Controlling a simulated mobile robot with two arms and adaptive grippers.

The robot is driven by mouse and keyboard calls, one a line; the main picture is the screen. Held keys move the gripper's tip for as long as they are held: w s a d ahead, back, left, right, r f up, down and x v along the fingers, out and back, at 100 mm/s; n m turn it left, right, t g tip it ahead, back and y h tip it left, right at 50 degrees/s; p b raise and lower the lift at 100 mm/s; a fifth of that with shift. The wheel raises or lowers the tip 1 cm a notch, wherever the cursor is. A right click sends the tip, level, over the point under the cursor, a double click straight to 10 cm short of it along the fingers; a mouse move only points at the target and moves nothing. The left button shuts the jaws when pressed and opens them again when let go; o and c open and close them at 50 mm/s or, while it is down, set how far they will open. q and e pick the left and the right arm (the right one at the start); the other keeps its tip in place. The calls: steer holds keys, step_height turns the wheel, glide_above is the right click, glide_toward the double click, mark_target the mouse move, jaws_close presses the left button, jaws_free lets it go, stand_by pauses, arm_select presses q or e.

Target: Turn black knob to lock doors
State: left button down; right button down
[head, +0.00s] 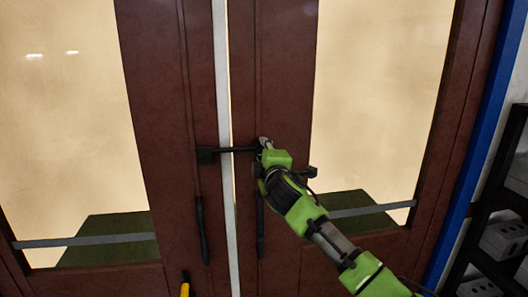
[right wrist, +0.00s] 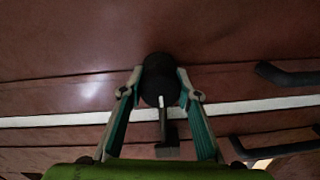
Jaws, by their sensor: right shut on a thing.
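Two dark red-brown doors, the left one (head: 155,110) and the right one (head: 285,70), stand closed side by side, with a pale strip between them. A black knob (right wrist: 158,78) sits on the right door. My right gripper (head: 264,143) is shut on it, one finger on each side in the right wrist view (right wrist: 161,84). A black latch bar (head: 236,150) runs roughly level from the knob across the gap to a black catch (head: 206,156) on the left door. In the head view the gripper mostly hides the knob.
Black pull handles hang below the latch on the left door (head: 202,230) and right door (head: 261,228). Large lit glass panes (head: 65,110) fill the doors. A black shelf with grey bins (head: 500,238) stands at the far right, past a blue frame edge (head: 490,110).

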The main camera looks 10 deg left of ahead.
steer(key=c, duration=1.5)
jaws_free()
steer(key=v, duration=1.2)
